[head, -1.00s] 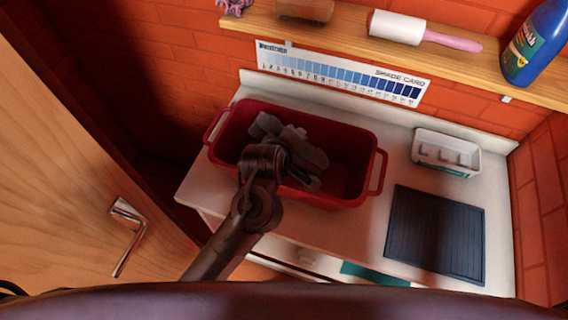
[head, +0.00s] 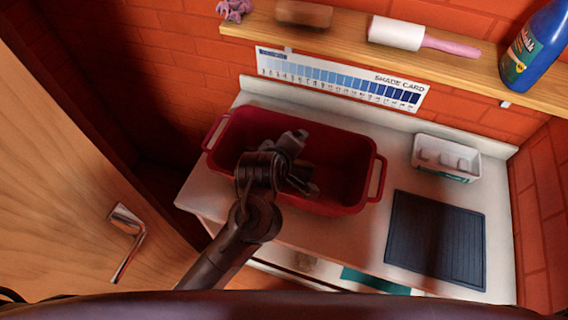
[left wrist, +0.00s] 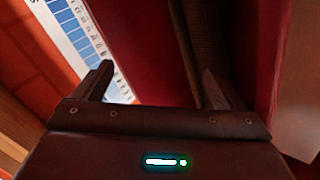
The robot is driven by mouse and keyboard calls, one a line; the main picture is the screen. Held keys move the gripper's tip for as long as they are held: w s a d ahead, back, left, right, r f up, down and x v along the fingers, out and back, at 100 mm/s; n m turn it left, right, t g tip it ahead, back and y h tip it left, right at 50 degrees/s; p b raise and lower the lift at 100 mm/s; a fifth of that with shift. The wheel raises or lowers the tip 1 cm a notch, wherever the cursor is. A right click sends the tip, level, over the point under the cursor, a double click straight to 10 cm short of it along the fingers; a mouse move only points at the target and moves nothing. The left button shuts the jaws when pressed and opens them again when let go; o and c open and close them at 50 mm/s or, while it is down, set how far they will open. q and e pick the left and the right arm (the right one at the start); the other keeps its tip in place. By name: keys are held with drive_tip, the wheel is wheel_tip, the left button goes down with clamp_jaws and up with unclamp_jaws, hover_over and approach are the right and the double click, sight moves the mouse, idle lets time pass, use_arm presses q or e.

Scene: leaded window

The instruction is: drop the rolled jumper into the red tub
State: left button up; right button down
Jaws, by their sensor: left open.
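The red tub (head: 345,158) stands on the white counter, its long side along the wall. My left gripper (head: 306,164) is over the tub's inside, its jaws apart. In the left wrist view the open left gripper (left wrist: 157,70) has nothing clamped between its fingertips. A dark brown ribbed strip, apparently the rolled jumper (left wrist: 192,32), shows beyond the right finger, inside the tub's red walls. In the head view my gripper and wrist cover most of that part of the tub, so I cannot make out the jumper clearly there. My right gripper is not in view.
Right of the tub are a white compartment box (head: 446,157) and a dark ribbed mat (head: 436,238). A wooden shelf (head: 345,45) above holds a lint roller (head: 398,33) and a blue bottle (head: 533,48). A wooden door (head: 60,190) stands at left.

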use_arm(q)
drive_tip(key=p+v, duration=0.1)
drive_tip(key=v, duration=0.5)
drive_tip(key=shift+r+p, duration=0.2)
drive_tip(key=shift+p, duration=0.1)
drive_tip(key=shift+s+a, duration=0.1)
